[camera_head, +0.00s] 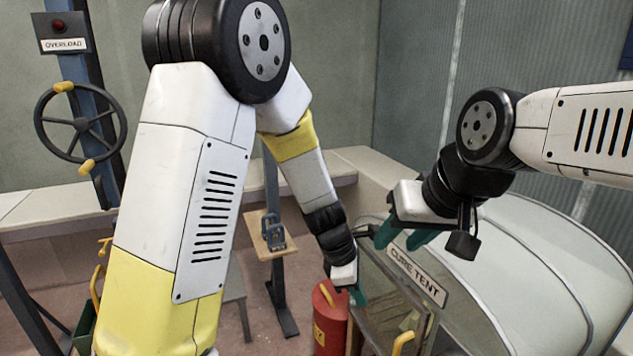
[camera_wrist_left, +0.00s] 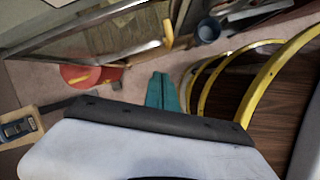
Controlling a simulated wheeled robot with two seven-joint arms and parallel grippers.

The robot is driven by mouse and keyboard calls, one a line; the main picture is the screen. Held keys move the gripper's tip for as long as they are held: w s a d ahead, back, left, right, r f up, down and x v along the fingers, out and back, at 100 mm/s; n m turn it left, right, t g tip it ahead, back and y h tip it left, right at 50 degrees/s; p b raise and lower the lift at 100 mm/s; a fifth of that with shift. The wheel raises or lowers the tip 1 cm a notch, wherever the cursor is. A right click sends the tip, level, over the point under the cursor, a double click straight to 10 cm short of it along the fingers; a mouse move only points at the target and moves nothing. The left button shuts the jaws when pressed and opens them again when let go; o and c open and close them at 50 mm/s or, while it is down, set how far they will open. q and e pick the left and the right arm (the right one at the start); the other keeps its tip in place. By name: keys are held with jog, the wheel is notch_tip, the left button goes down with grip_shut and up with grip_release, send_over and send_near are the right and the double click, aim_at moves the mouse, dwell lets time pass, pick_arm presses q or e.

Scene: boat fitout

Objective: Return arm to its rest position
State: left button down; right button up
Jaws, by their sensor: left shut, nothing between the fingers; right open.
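My left arm comes in from the left in the head view, bends at a high elbow and hangs down. Its gripper (camera_head: 358,295) points downward near the red cylinder, with teal fingers shut and empty. In the left wrist view the shut teal fingers (camera_wrist_left: 163,92) stand over the floor with nothing between them. My right arm comes in from the right. Its gripper (camera_head: 402,236) is open, with teal fingers apart and empty, above and in front of the cure tent sign (camera_head: 416,276).
A red cylinder (camera_head: 328,322) stands just below my left gripper. The cure tent's pale cover (camera_head: 540,260) fills the right. A small wooden stand (camera_head: 268,247) holds a blue item. A handwheel (camera_head: 80,122) is at left. The wrist view shows yellow hoops (camera_wrist_left: 262,85) and a blue-grey cup (camera_wrist_left: 208,30).

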pick_arm(q)
jog(key=s+a+r+m+t, duration=0.3)
jog(key=a+r+m, duration=0.6)
jog(key=a+r, duration=0.6)
jog(key=s+a+r+m+t+y, duration=0.2)
jog(key=s+a+r+m, duration=0.5)
jog(key=a, duration=0.3)
jog(key=shift+s+r+m+t, duration=0.3)
jog(key=shift+s+r+m, duration=0.1)
jog(key=shift+s+r, duration=0.1)
